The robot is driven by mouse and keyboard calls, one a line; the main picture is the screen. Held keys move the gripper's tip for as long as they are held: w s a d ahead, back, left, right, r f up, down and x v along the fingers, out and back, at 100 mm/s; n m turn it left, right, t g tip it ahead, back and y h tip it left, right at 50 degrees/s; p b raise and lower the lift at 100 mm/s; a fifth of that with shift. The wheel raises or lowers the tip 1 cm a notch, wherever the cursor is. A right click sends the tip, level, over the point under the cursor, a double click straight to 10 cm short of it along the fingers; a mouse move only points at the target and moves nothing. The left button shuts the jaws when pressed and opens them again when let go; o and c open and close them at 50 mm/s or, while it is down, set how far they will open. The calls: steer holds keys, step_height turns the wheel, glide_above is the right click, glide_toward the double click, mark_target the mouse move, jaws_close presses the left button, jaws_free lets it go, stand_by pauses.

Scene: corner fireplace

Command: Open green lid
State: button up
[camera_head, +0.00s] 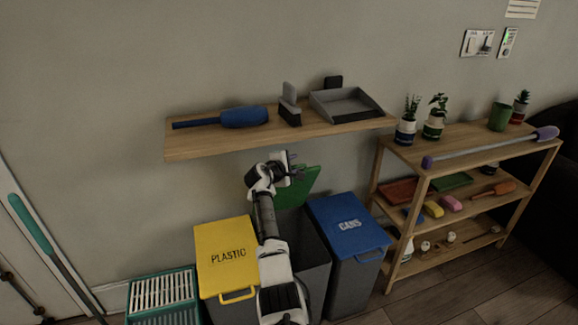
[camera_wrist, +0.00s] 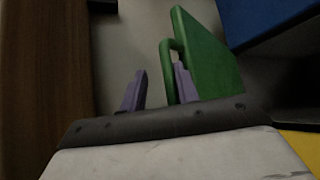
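The green lid (camera_head: 299,188) is raised and stands steeply tilted above the middle grey bin (camera_head: 308,262), whose top is open. In the wrist view the green lid (camera_wrist: 205,55) is at the upper right, with its loop handle (camera_wrist: 169,75) facing my fingers. My gripper (camera_head: 297,170) is at the lid's upper edge. In the wrist view my gripper (camera_wrist: 159,88) has its two purple fingers apart. The right finger is at the handle loop, seemingly inside it; the left finger is clear of it. My arm hides part of the bin.
A yellow plastic bin lid (camera_head: 226,245) is on the left and a blue cans lid (camera_head: 347,222) on the right, both shut. A wooden wall shelf (camera_head: 190,146) hangs close above my gripper. A teal crate (camera_head: 162,292) and a shelf rack (camera_head: 412,151) flank the bins.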

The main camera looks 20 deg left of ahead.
steer(key=b+v, duration=0.2)
steer(key=v, duration=1.1)
steer(key=shift+s+a, duration=0.2)
steer(key=shift+s, duration=0.2)
steer(key=shift+d+r, duration=0.1)
